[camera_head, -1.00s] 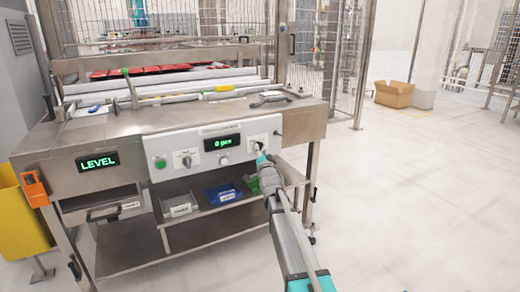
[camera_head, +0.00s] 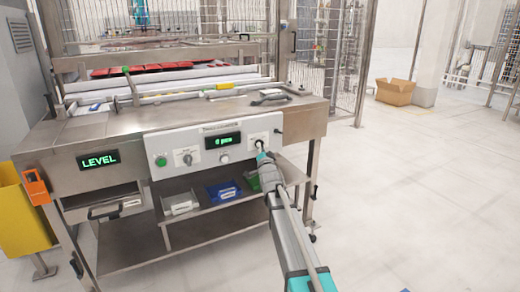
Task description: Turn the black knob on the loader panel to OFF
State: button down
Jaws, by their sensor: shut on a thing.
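The loader panel (camera_head: 160,144) is a pale strip on the front of a steel bench. A black knob (camera_head: 260,141) sits at its right end, mostly hidden by my gripper (camera_head: 261,149). My gripper reaches up from the lower right, with its fingertips at this knob, and is shut on it. The knob's pointing direction and its labels are too small to read. Another dark knob (camera_head: 187,159) sits left of the green-lit display (camera_head: 223,141), clear of my gripper.
A green button (camera_head: 161,161) and a small round control (camera_head: 224,158) are also on the panel. Bins, one of them blue (camera_head: 222,191), stand on the shelf below. A yellow bin (camera_head: 20,215) stands at the left.

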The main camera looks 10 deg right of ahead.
jog(key=shift+n+y, duration=0.4)
jog(key=shift+n, duration=0.1)
jog(key=n+g+y, duration=0.1)
jog(key=n+y, duration=0.2)
jog(key=n, duration=0.5)
jog(key=n+g+y, duration=0.1)
jog(key=n+y, duration=0.3)
jog(key=n, duration=0.4)
jog(key=n+g+y, duration=0.1)
jog(key=n+y, duration=0.2)
jog(key=n, duration=0.5)
jog(key=shift+w+d+r+g+y, duration=0.1)
jog(key=shift+w+d+g+y, duration=0.2)
jog(key=shift+d, duration=0.1)
jog(key=shift+n, duration=0.4)
jog(key=c, duration=0.6)
grip_release()
jog(key=shift+c, duration=0.2)
jog(key=shift+o, duration=0.2)
jog(key=shift+s, duration=0.1)
jog(key=shift+s, duration=0.2)
